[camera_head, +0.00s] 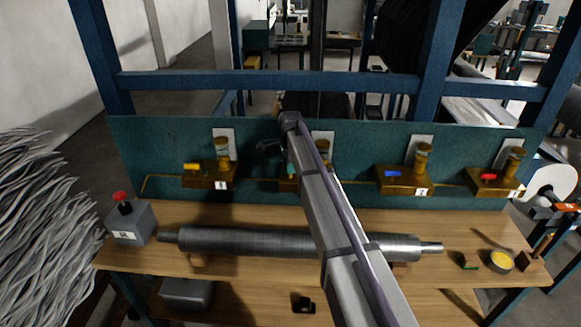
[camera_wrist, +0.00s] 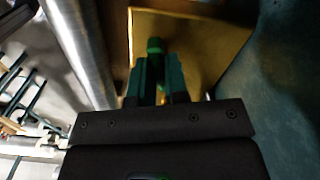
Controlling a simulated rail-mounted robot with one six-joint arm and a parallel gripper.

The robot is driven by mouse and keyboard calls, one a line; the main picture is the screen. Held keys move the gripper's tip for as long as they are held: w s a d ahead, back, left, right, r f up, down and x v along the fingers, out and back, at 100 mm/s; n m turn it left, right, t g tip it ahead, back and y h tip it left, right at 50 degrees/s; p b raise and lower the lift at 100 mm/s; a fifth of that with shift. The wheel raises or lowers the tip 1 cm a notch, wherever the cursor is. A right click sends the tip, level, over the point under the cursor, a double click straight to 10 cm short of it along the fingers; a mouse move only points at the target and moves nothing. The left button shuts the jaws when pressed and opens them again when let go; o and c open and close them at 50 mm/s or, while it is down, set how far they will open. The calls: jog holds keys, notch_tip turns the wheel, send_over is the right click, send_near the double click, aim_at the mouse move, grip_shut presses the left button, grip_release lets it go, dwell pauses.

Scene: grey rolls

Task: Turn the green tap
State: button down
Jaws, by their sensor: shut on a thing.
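The green tap handle (camera_wrist: 154,45) shows in the wrist view between the dark green fingers of my gripper (camera_wrist: 158,68). The fingers are shut on it, in front of a brass valve block (camera_wrist: 215,35). In the head view my arm covers most of this tap. Only a bit of its brass block (camera_head: 287,185) shows to the left of the arm. How far the handle is turned cannot be told.
On the teal panel (camera_head: 150,150) are other taps: yellow (camera_head: 192,167), blue (camera_head: 393,173) and red (camera_head: 488,177). Below, a grey roller (camera_head: 250,242) lies across the wooden bench (camera_head: 220,210). A red-button box (camera_head: 130,222) stands left; a yellow tin (camera_head: 500,260) right.

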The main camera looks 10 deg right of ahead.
jog(key=n, duration=1.3)
jog(key=shift+n, duration=0.3)
dwell(0.3)
jog(key=c, duration=1.1)
grip_release()
jog(key=shift+c, duration=0.2)
notch_tip(320, 180, up, 11)
jog(key=p, duration=1)
jog(key=shift+f+p, duration=0.15)
jog(key=shift+p, duration=0.2)
